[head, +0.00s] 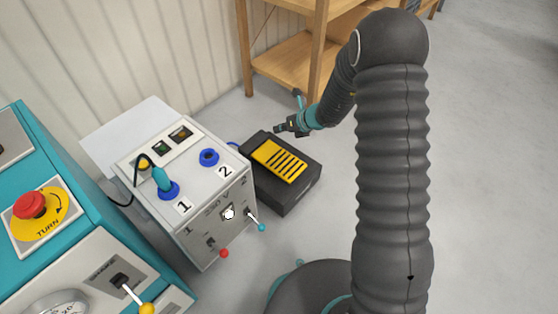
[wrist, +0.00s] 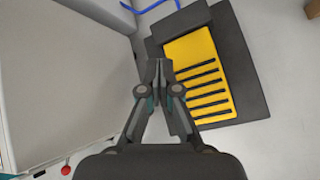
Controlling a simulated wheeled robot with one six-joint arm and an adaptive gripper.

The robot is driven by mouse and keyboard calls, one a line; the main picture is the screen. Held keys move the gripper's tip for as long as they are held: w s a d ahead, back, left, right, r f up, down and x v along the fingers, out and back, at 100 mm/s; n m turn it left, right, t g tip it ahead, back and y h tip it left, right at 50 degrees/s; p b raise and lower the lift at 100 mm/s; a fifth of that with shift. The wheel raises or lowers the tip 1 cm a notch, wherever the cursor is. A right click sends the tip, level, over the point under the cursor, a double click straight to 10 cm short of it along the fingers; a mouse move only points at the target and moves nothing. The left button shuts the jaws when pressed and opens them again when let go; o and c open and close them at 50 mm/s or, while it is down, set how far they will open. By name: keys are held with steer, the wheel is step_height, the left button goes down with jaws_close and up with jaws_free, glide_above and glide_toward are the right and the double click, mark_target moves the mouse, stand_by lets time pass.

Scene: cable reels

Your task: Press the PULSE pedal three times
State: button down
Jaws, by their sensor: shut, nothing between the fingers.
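A yellow pedal (head: 279,160) with black ribs sits on a dark grey base (head: 290,196) on the floor, beside a grey control box. It also shows in the wrist view (wrist: 188,52), right of my gripper. No label can be read on the pedal. My gripper (head: 279,128) is shut and empty, near the far edge of the pedal base in the head view. In the wrist view my fingertips (wrist: 157,66) are together at the pedal's left edge. I cannot tell how high they are above it, and no contact is clear.
The grey control box (head: 226,180) with sockets and small levers stands left of the pedal. A teal cabinet (head: 95,215) with a red emergency knob (head: 30,205) is farther left. A wooden shelf (head: 285,68) stands behind. The floor to the right is clear.

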step_height(320, 180, down, 6)
steer(key=w+m, duration=0.1)
steer(key=m, duration=0.2)
steer(key=shift+w, duration=0.15)
steer(key=shift+f, duration=0.1)
steer(key=b, duration=0.6)
glide_toward(273, 156)
steer(key=x, duration=0.4)
steer(key=shift+w+a, duration=0.2)
steer(key=shift+a, duration=0.2)
steer(key=shift+f, duration=0.2)
stand_by(0.4)
steer(key=shift+f, duration=0.25)
